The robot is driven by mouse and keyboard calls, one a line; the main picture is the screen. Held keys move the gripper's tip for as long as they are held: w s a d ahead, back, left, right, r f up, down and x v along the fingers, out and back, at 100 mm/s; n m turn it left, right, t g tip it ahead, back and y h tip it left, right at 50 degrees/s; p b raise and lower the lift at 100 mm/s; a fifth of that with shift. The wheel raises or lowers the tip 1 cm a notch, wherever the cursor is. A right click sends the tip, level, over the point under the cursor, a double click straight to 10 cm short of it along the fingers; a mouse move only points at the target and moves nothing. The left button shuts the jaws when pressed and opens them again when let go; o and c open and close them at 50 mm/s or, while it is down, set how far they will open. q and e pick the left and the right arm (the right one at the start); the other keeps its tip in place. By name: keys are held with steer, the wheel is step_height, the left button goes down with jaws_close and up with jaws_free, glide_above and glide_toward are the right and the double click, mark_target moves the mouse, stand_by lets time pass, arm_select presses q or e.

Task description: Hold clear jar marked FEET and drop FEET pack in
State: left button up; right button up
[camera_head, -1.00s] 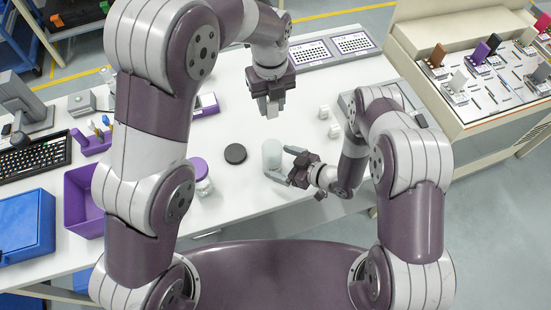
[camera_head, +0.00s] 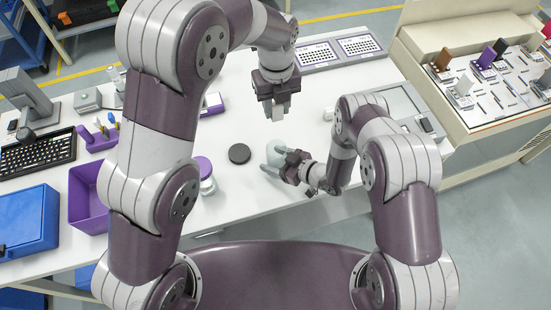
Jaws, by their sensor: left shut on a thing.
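My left gripper (camera_head: 277,107) is shut on a small whitish pack (camera_head: 278,114) and holds it above the table, beyond the jar. No lettering on the pack is legible. A pale, clear jar (camera_head: 279,146) stands on the table near its front edge, partly hidden by my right gripper. My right gripper (camera_head: 270,160) comes in from the right with its fingers spread around the jar's near part. Whether they touch it cannot be seen. No FEET marking on the jar is legible.
A black round lid (camera_head: 239,154) lies left of the jar. A purple-lidded jar (camera_head: 204,174) stands further left, near a purple bin (camera_head: 85,205) and a blue box (camera_head: 27,222). White cubes (camera_head: 328,114) lie at the right. A parts rack (camera_head: 485,75) stands far right.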

arm_select(q)
step_height(320, 180, down, 12)
stand_by(1.4)
steer(key=shift+f, duration=0.1)
steer(key=o, duration=1.1)
step_height(320, 180, up, 12)
